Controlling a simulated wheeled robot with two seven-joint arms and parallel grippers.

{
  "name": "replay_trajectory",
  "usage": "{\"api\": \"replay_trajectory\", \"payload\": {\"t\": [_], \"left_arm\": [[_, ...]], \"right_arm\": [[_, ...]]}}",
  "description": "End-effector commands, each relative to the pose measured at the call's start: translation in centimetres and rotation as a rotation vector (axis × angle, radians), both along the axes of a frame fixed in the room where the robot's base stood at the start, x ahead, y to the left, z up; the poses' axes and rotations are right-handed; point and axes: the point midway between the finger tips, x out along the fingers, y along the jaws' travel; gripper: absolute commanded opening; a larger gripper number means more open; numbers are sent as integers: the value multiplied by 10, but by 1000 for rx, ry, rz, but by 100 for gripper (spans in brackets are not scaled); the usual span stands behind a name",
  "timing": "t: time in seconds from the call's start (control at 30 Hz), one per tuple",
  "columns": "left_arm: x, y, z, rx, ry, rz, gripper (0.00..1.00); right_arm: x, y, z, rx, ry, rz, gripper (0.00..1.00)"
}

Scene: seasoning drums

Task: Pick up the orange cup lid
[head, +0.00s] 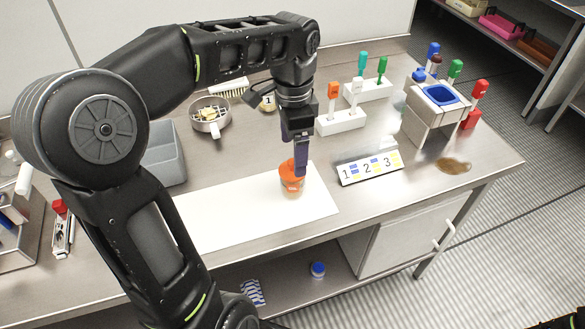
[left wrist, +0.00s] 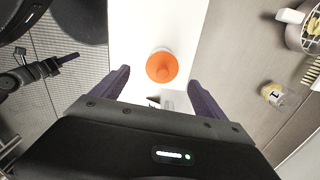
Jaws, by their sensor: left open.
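The orange cup lid (head: 290,170) sits on top of a small clear cup (head: 290,187) that stands on the white mat (head: 240,213). In the left wrist view the orange lid (left wrist: 161,67) shows as a round disc ahead of my jaws, roughly midway between them. My left gripper (head: 300,165) points down at the lid in the head view and partly covers it. In the left wrist view my left gripper (left wrist: 158,88) has its two purple fingers wide apart, with nothing between the tips. I cannot tell whether a finger touches the lid. My right gripper is not in view.
A numbered sign (head: 369,167) stands right of the mat. Behind it are white holders (head: 341,122) with coloured-handled tools and a stand with a blue tray (head: 441,94). A grey bin (head: 163,155) and a strainer bowl (head: 209,115) are at the left. A brown spill (head: 453,166) lies at the right.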

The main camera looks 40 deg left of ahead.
Motion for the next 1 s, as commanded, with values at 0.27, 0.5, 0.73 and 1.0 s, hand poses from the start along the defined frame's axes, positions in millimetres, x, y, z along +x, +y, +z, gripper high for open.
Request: {"api": "replay_trajectory", "payload": {"t": [0.27, 0.5, 0.73, 1.0], "left_arm": [[2, 4, -35, -1, 6, 1, 84], [2, 3, -50, 0, 1, -1, 84], [2, 3, -50, 0, 1, 0, 84], [2, 3, -50, 0, 1, 0, 84]], "right_arm": [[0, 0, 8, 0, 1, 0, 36], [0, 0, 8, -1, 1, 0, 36], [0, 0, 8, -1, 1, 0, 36], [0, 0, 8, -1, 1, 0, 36]]}}
